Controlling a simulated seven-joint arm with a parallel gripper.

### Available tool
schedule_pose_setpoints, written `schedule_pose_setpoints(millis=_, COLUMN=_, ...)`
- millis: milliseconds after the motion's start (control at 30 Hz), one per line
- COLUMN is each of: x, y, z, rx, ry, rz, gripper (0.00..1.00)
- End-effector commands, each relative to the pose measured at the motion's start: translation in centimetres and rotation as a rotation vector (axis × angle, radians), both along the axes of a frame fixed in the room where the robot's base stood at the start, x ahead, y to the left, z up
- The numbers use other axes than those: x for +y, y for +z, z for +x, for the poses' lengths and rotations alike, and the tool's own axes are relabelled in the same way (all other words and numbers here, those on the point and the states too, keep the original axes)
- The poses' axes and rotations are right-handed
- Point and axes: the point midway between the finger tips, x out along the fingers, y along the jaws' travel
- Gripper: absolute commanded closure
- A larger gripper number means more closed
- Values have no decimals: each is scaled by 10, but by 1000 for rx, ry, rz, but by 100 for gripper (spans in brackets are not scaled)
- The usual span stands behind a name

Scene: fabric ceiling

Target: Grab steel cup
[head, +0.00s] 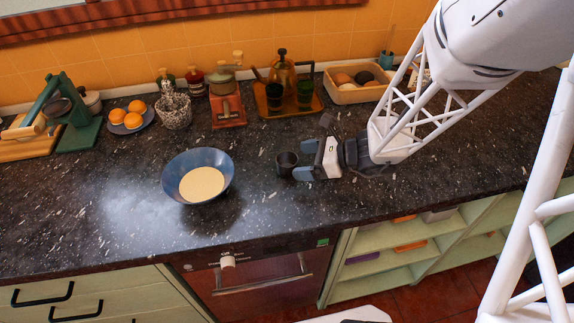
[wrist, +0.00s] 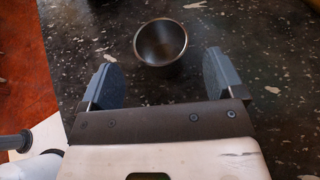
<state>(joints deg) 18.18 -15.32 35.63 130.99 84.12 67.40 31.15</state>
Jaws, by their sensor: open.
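The steel cup (head: 287,163) is a small dark metal cup standing upright on the black speckled counter. It also shows in the wrist view (wrist: 161,44), with its open mouth facing up and its inside empty. My gripper (head: 300,160) is low over the counter, just right of the cup in the head view. In the wrist view my gripper (wrist: 162,80) has its two grey-blue fingers spread wide, with the cup between and just ahead of them. The fingers appear apart from the cup.
A blue bowl (head: 225,172) with a pale inside stands left of the cup. Behind are a red coffee grinder (head: 228,110), a wooden tray (head: 290,110) with a kettle, and a crate (head: 350,94). The counter's front edge is nearby; the counter between bowl and cup is clear.

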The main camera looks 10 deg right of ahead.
Motion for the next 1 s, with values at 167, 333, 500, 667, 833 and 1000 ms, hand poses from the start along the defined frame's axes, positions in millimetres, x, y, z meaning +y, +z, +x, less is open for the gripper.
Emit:
schedule_pose_setpoints(millis=167, x=1, y=0, z=0, rx=0, ry=0, rz=0, gripper=12)
schedule_pose_setpoints(millis=333, x=6, y=-3, z=3, rx=0, ry=2, rz=0, gripper=12)
schedule_pose_setpoints(millis=500, x=16, y=-8, z=8, rx=0, ry=2, rz=-1, gripper=12)
schedule_pose_setpoints(millis=667, x=27, y=-14, z=14, rx=0, ry=3, rz=0, gripper=12)
schedule_pose_setpoints(millis=833, x=38, y=-19, z=19, rx=1, ry=1, rz=-1, gripper=12)
schedule_pose_setpoints(millis=1000, x=42, y=-21, z=21, rx=0, ry=1, rz=0, gripper=12)
